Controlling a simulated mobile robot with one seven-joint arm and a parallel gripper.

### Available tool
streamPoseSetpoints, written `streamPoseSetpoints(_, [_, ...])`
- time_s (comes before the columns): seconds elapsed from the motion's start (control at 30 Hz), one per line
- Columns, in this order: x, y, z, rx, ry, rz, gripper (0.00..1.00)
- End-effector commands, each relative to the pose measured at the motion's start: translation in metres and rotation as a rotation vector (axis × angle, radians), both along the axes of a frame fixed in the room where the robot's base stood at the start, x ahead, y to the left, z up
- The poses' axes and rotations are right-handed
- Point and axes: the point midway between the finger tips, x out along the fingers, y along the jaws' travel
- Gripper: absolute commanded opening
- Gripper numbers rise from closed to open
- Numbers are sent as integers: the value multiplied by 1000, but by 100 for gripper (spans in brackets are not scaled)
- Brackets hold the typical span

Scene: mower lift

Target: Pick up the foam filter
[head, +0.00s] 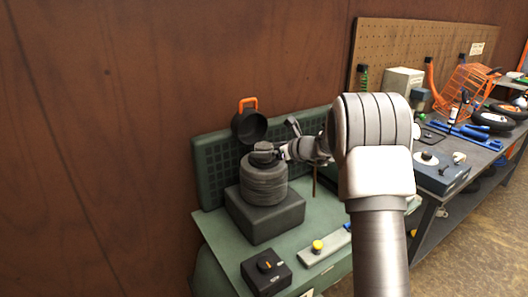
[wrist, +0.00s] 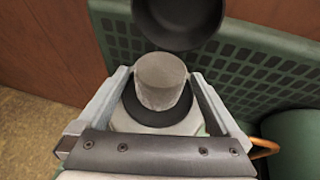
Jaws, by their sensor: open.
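The foam filter, seemingly the grey rough-sided cylinder, stands upright on a black round base in the wrist view (wrist: 162,76). In the head view a small dark cylinder (head: 263,148), apparently the same piece, tops a ribbed dark round body (head: 263,185). My gripper (wrist: 160,82) is open, with one pale finger on each side of the filter. A gap shows on both sides, so no grip is visible. In the head view my gripper (head: 286,151) is at the right of the stack's top, its fingers partly hidden.
A black cup (head: 249,126) with an orange clip is close behind the stack, by the green perforated panel (head: 215,160). The stack stands on a dark block (head: 265,216) on a green bench (head: 218,238). A black box with a knob (head: 266,272) and a yellow-button box (head: 323,250) lie in front.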

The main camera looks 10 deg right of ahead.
Motion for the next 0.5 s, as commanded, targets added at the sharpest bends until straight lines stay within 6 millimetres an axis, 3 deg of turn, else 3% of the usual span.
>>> streamPoseSetpoints(0.23, [29, 19, -9, 0, 1, 2, 100])
streamPoseSetpoints(0.5, [37, 24, -13, -1, -1, 0, 100])
